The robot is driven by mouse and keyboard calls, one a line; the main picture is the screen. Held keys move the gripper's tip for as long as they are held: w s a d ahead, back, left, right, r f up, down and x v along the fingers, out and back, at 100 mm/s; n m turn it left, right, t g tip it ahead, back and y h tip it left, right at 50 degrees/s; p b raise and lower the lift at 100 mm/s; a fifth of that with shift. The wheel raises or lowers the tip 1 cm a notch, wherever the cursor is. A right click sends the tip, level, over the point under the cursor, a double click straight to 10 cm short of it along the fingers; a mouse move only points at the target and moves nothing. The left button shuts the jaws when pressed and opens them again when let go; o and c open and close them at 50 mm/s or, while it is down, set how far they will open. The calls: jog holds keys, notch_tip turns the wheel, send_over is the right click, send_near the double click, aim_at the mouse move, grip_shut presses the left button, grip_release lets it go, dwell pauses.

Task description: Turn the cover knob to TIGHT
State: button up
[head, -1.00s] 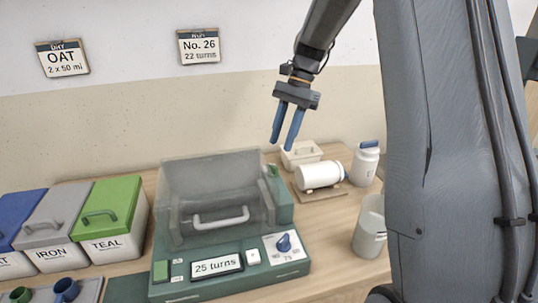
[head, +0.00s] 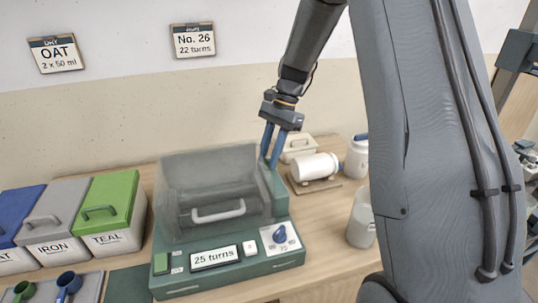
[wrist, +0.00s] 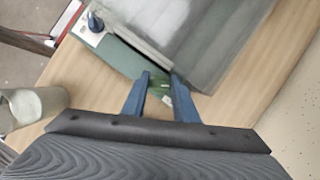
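The green machine (head: 215,276) stands on the table with its clear cover (head: 205,172) down over a dark drum and a grey handle. My gripper (head: 270,160) points down at the green housing (head: 279,205) on the machine's right side, near its back. In the wrist view my gripper (wrist: 159,78) has its two blue fingers apart, with green surface and small pale marks between them. The cover knob is not clearly visible there; the fingers partly hide that spot, and I cannot tell whether they touch it. No TIGHT label is readable.
A blue dial knob (head: 280,234) sits on the front panel, beside a display (head: 216,256) reading "25 turns". Behind and right are a white jar (head: 315,167) lying on a board, a lidded jar (head: 357,158) and a pail (head: 361,222). Lidded bins stand left.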

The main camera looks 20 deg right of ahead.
jog(key=c, duration=0.4)
jog(key=m+t+p, duration=0.1)
jog(key=m+p, duration=0.1)
jog(key=m, duration=0.1)
jog(key=shift+s+r, duration=0.1)
jog(key=shift+r, duration=0.05)
jog(key=m+t+p, duration=0.1)
jog(key=m+p, duration=0.1)
jog(key=m, duration=0.1)
jog(key=shift+m+t, duration=0.3)
jog(key=m+t+p, duration=0.1)
jog(key=m+p, duration=0.2)
jog(key=m, duration=0.1)
jog(key=shift+t, duration=0.3)
jog(key=shift+m+t+h+p, duration=0.4)
jog(key=shift+m+t+p, duration=0.3)
jog(key=shift+m, duration=1.3)
